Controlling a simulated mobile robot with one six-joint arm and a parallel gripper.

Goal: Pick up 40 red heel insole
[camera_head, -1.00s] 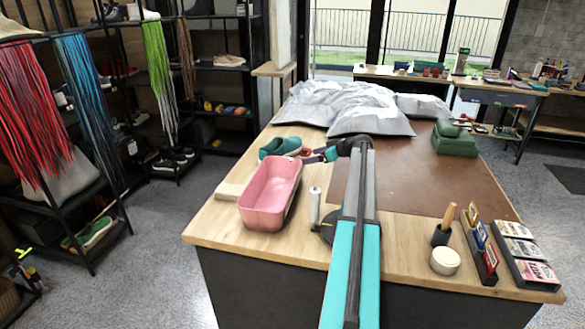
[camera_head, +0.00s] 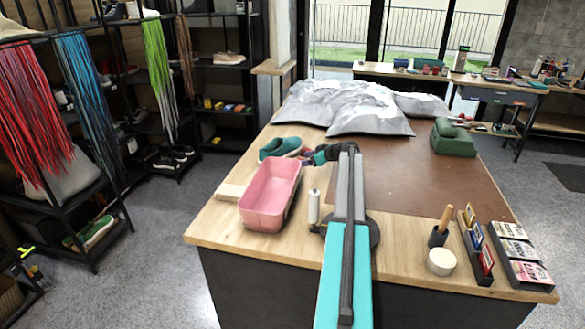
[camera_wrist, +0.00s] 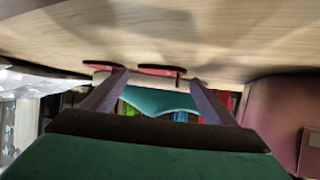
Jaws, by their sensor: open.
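In the wrist view, two thin red pieces that look like heel insoles, a left one (camera_wrist: 98,66) and a right one (camera_wrist: 152,69), show against the pale wooden table, close to my gripper's fingertips. No size mark is readable, so I cannot tell which is the 40. My gripper (camera_wrist: 157,82) is open, its two fingers spread apart and nothing held between them. A teal sneaker (camera_wrist: 155,100) shows between and behind the fingers. In the head view, my gripper (camera_head: 312,156) is low over the table, just right of the teal sneaker (camera_head: 276,148). The insoles are not clear there.
A pink tub (camera_head: 268,196) stands left of my arm, with a pale block (camera_head: 230,191) beside it. A white roller (camera_head: 313,207) stands close to my arm. A brown mat (camera_head: 430,185) covers the table's middle. Card holders (camera_head: 478,250) stand front right.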

